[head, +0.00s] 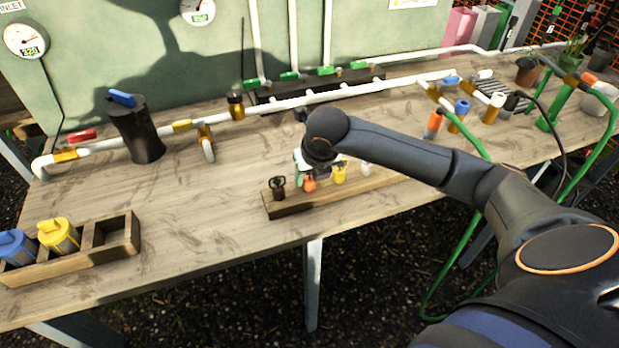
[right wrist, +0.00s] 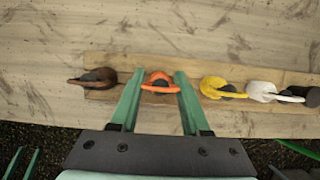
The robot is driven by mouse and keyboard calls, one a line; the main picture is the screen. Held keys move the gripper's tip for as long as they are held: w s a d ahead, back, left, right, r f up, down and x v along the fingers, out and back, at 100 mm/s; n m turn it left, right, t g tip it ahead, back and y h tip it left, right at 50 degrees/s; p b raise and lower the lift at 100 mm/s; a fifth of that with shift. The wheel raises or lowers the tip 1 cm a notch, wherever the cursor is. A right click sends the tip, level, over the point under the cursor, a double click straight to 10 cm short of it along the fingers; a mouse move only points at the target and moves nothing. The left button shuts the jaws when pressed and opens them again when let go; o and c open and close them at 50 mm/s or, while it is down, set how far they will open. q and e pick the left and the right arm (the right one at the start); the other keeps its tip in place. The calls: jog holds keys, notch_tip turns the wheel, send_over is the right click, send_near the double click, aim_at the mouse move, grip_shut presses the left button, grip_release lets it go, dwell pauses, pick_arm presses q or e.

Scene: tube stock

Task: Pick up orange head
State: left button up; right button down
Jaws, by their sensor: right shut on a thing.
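The orange head (head: 310,184) stands in a small wooden rack (head: 340,196) at the table's front edge. It also shows in the right wrist view (right wrist: 160,80), with an orange loop on top. My right gripper (right wrist: 159,88) comes down over it, one green finger on each side, and is shut on it. In the head view my right gripper (head: 312,163) is partly hidden behind its own wrist. The orange head still appears to be in the rack. My left gripper is not clearly seen; two thin green strips in the wrist view's lower left corner are unclear.
A brown head (head: 278,186) is left of the orange one; a yellow head (head: 339,173) and a white head (right wrist: 262,91) are right. A wooden crate (head: 125,245) with blue and yellow canisters stands at left. White pipes cross behind. Table between is clear.

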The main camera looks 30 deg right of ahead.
aim_at(311, 180)
jog(key=shift+r, duration=0.1)
jog(key=shift+r, duration=0.2)
jog(key=v, duration=0.3)
jog(key=shift+w+d+r, duration=0.15)
jog(key=shift+w+r, duration=0.1)
jog(key=s+r+b, duration=0.2)
jog(key=s+r, duration=0.7)
jog(key=s, duration=0.4)
jog(key=shift+s, duration=0.25)
jog(key=shift+d+r, duration=0.15)
jog(key=shift+r+p, duration=1.8)
jog(key=shift+r, duration=0.6)
